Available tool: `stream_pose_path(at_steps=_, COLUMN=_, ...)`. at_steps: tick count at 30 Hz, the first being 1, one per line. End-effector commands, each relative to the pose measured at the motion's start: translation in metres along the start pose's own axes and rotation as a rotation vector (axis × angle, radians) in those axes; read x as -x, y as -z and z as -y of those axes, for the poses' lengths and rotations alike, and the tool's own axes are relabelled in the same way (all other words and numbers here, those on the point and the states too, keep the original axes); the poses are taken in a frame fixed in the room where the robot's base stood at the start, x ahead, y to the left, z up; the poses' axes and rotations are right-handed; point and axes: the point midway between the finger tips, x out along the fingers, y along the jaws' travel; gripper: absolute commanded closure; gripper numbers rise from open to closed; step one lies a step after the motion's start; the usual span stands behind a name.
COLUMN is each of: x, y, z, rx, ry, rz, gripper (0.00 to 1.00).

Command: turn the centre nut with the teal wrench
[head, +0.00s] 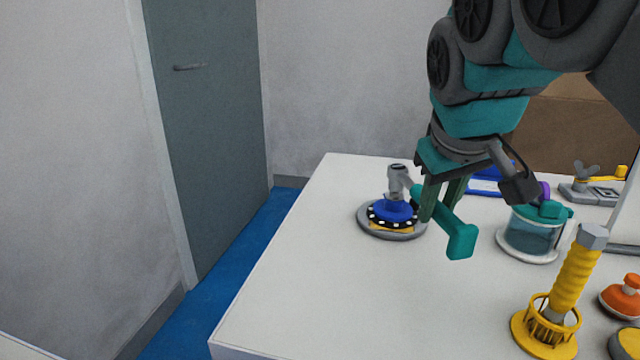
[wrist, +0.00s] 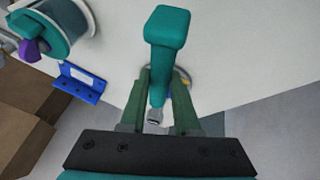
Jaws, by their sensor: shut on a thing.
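The teal wrench (head: 460,238) is in my gripper (head: 438,205), whose green fingers are shut on its handle. The centre nut is hidden by the wrench head. I cannot tell whether the head is seated on it.
To the right stand a clear jar with a teal lid (head: 532,232), a yellow-handled tool in a yellow holder (head: 568,290) and an orange knob (head: 622,296). A blue item (head: 485,182) lies behind my gripper. The table's front left (head: 330,290) is clear.

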Motion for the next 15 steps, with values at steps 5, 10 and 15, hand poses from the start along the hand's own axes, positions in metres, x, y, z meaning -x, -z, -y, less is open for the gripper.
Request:
stream_pose_path(at_steps=5, x=0.001, y=0.001, z=-0.005, rx=0.026, ry=0.016, rz=-0.008, gripper=1.0)
stream_pose_path(at_steps=10, x=-0.001, y=0.003, z=-0.019, rx=0.126, ry=0.06, rz=-0.034, gripper=1.0)
stream_pose_path(at_steps=15, x=-0.005, y=0.004, z=-0.034, rx=0.226, ry=0.105, rz=-0.058, gripper=1.0)
